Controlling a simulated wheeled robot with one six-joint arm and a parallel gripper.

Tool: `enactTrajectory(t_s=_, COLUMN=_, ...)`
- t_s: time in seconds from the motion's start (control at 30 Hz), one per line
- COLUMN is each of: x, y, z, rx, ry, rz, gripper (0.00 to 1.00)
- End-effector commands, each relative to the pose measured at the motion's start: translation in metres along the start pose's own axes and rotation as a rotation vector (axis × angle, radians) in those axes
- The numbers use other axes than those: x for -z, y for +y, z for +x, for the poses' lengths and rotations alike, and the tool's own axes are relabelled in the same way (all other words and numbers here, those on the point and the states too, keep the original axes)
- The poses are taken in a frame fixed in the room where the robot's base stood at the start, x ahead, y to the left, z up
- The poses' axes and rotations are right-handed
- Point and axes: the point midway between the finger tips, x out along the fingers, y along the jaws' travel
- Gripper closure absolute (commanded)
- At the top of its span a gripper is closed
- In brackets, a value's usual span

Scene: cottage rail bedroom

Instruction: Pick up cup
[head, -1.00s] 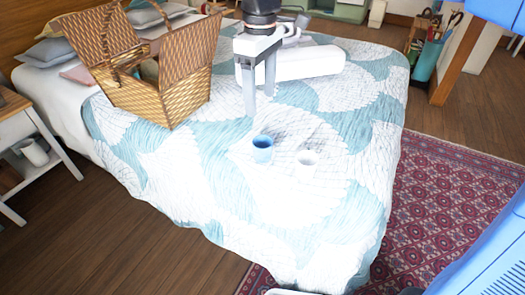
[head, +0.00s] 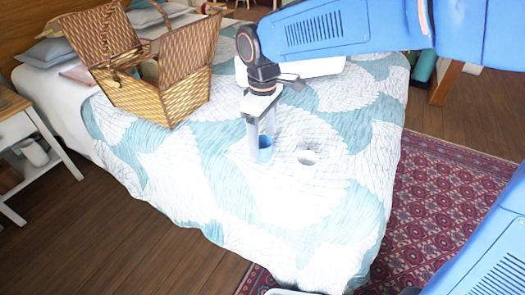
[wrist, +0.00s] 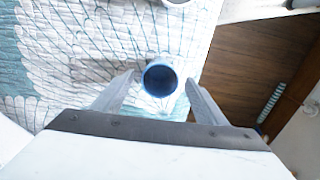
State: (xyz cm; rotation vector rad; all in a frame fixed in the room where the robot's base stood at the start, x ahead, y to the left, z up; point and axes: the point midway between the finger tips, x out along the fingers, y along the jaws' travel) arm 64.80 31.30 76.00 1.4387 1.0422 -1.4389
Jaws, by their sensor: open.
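A blue cup (head: 264,155) stands upright on the bed quilt, partly hidden by my fingers in the head view. In the wrist view the blue cup (wrist: 160,78) shows its open rim from above, between and just beyond my fingertips. A white cup (head: 308,158) stands to its right on the quilt, and part of it shows at the top of the wrist view (wrist: 177,2). My gripper (head: 260,142) points down at the blue cup. In the wrist view my gripper (wrist: 160,88) is open, with a finger on each side of the cup and gaps between.
The bed (head: 230,200) has a white and teal quilt. A wicker picnic basket (head: 165,95) with raised lids stands on it, left of my gripper. A small side table (head: 15,125) is at the far left. A patterned red rug (head: 440,210) lies on the wooden floor at right.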

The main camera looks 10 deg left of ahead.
Motion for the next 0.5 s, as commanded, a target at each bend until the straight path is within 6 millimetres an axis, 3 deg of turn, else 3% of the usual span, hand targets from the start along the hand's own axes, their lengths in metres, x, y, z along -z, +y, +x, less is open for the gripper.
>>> enactTrajectory(t_s=0.17, x=0.000, y=0.000, z=0.018, rx=0.001, ry=-0.001, rz=0.000, gripper=0.34)
enactTrajectory(t_s=0.43, x=0.000, y=0.000, z=0.020, rx=0.000, ry=0.000, rz=0.000, gripper=0.34)
enactTrajectory(t_s=0.47, x=0.000, y=0.000, z=0.020, rx=0.000, ry=0.000, rz=0.000, gripper=0.36)
enactTrajectory(t_s=0.5, x=0.000, y=0.000, z=0.020, rx=0.000, ry=0.000, rz=0.000, gripper=0.46)
